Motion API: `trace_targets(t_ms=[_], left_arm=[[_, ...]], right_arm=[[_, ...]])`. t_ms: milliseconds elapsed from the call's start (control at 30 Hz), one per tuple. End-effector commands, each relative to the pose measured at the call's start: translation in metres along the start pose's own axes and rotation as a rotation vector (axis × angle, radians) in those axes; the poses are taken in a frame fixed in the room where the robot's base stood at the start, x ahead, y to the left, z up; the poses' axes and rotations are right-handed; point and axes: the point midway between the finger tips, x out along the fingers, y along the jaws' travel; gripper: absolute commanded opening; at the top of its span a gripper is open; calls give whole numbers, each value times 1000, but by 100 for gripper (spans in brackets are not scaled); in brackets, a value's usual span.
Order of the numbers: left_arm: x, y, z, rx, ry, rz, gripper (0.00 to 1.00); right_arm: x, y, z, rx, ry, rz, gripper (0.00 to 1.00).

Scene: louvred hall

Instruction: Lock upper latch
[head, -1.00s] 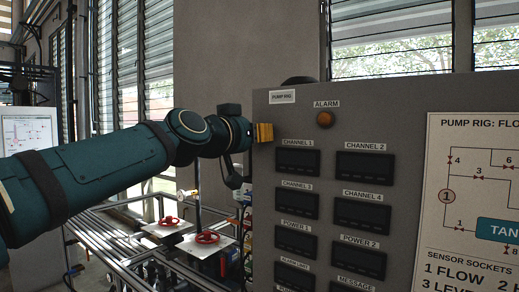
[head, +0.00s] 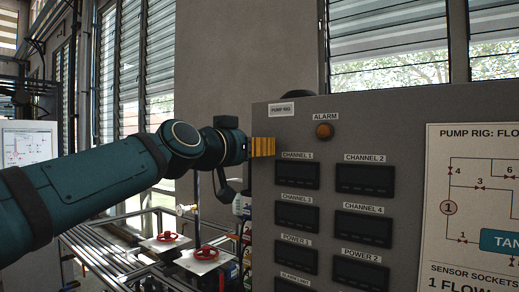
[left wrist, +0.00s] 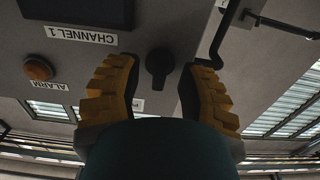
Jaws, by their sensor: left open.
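The upper latch is a dark knob (left wrist: 160,62) on the grey cabinet face, beside the CHANNEL 1 label, in the left wrist view, which is upside down. My left gripper (left wrist: 160,76) is open, with one yellow ridged finger on each side of the knob. Gaps show between the knob and both fingers. In the head view my left gripper (head: 262,147) is at the cabinet's upper left edge, below the PUMP RIG label, and the knob is hidden behind it. My right gripper is not in view.
The cabinet (head: 400,105) carries an orange alarm lamp (head: 324,131), several dark displays and a flow diagram (head: 480,200). A dark bent bar (left wrist: 222,35) lies close to one finger. Red valve wheels (head: 206,254) and pipework stand below my left arm.

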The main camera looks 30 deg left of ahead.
Motion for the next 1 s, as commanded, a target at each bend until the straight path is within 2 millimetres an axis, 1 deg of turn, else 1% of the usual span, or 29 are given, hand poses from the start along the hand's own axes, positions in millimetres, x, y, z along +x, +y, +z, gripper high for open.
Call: trace_targets(t_ms=[33, 300, 500, 867, 1000], left_arm=[[-7, 0, 2, 1, 2, -1, 40], [-36, 0, 2, 1, 2, -2, 40], [-54, 0, 1, -1, 1, -1, 40], [-57, 0, 1, -1, -1, 0, 40], [-64, 0, 0, 0, 1, 0, 40]], right_arm=[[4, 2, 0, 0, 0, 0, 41], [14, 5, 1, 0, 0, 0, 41], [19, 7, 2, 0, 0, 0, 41], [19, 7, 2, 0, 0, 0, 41], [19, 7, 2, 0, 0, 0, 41]])
